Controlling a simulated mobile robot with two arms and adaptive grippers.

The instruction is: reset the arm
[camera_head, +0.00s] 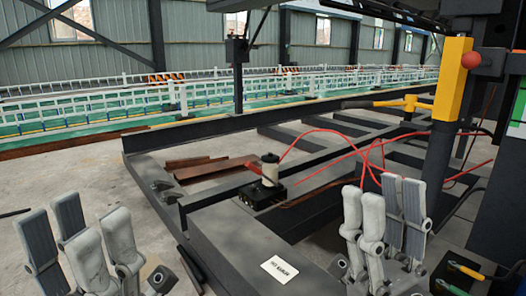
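My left gripper (84,236) is at the lower left of the head view, its grey fingers pointing up. The fingers stand apart with nothing between them. My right gripper (385,215) is at the lower right, also pointing up. Its finger pairs look close together with only a narrow gap, and no object shows between them. Both grippers are in front of the dark steel frame (226,219) and touch nothing that I can see.
A small black device with a beige cylinder (269,170) sits on the frame, with red cables (320,132) running right. A yellow post (453,79) with a red ball (471,60) stands at right. Rusty steel pieces (212,168) lie inside the frame. White railings (182,98) run behind.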

